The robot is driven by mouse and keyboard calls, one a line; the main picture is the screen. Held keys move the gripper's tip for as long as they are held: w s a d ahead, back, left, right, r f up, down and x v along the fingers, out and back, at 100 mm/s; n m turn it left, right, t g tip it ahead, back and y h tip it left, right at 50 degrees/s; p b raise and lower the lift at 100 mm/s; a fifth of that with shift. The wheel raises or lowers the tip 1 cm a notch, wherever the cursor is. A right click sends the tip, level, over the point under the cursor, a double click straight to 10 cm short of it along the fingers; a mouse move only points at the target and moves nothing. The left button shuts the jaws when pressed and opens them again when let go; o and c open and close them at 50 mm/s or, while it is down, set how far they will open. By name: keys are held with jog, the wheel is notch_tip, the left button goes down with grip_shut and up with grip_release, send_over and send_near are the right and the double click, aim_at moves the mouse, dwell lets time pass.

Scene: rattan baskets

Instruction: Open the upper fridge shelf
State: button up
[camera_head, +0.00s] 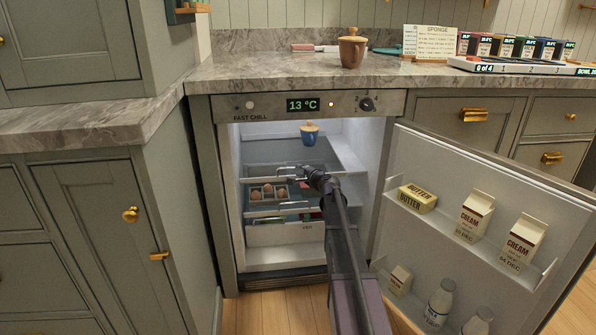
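The fridge (228,190) stands open under the counter, with its door (400,160) swung out to the right. Inside, the upper shelf (258,180) shows a pale front bar and glass-like sides. My gripper (283,174) reaches into the fridge from the front right, with its fingers pointing left at the right part of this bar. It is too small to tell whether the fingers touch or grip the bar. A lower shelf (262,213) sits below, and an egg tray (268,193) with brown eggs shows between the two bars. My arm hides the right part of the shelves.
A blue pot with a tan lid (309,138) is high inside the fridge. The open door holds a butter box (417,198), cream cartons (522,240) and bottles (440,302). A brown pot (352,50) stands on the counter (260,72). Wooden floor (272,312) is clear at front left.

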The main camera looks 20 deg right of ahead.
aim_at(295, 168)
jog(key=shift+x, duration=1.9)
